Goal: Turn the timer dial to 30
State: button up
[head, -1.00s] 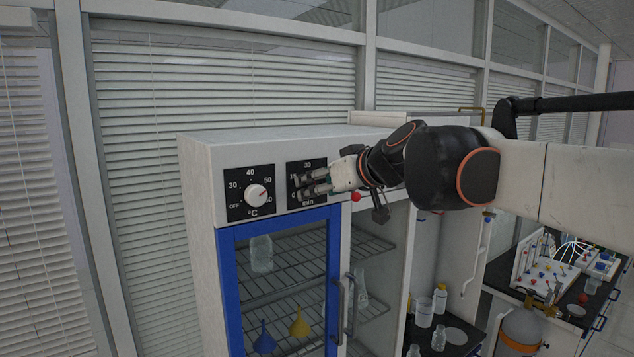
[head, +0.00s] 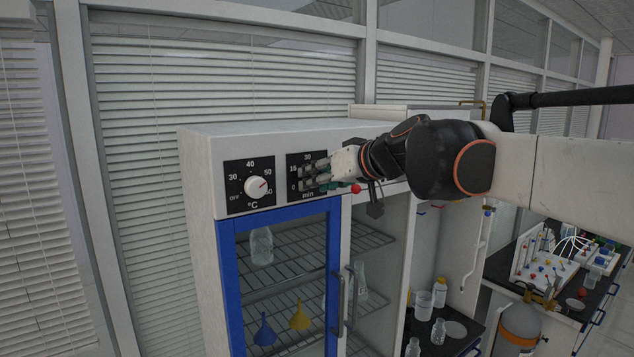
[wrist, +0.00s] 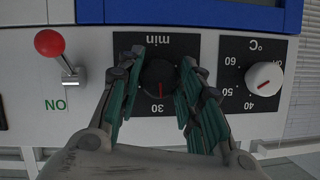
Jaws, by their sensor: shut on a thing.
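The timer dial (wrist: 158,78) is a dark round knob on a black panel (wrist: 205,48) marked "min". In the wrist view, which is upside down, its red pointer line points at the "30" mark. My gripper (wrist: 162,68) is shut on the dial, with one green-padded finger on each side of it.
A white temperature knob (head: 256,187) sits close left of the timer panel. A red-knobbed lever switch (wrist: 50,43) marked "ON" is close on the other side. Below is the blue-framed glass door (head: 228,270) with a handle (head: 338,305).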

jog(key=shift+m, duration=0.4)
jog(key=o, duration=1.1)
jog(key=shift+c, duration=0.2)
jog(key=v, duration=1.2)
jog(key=shift+d, duration=0.2)
jog(key=shift+w, duration=0.15)
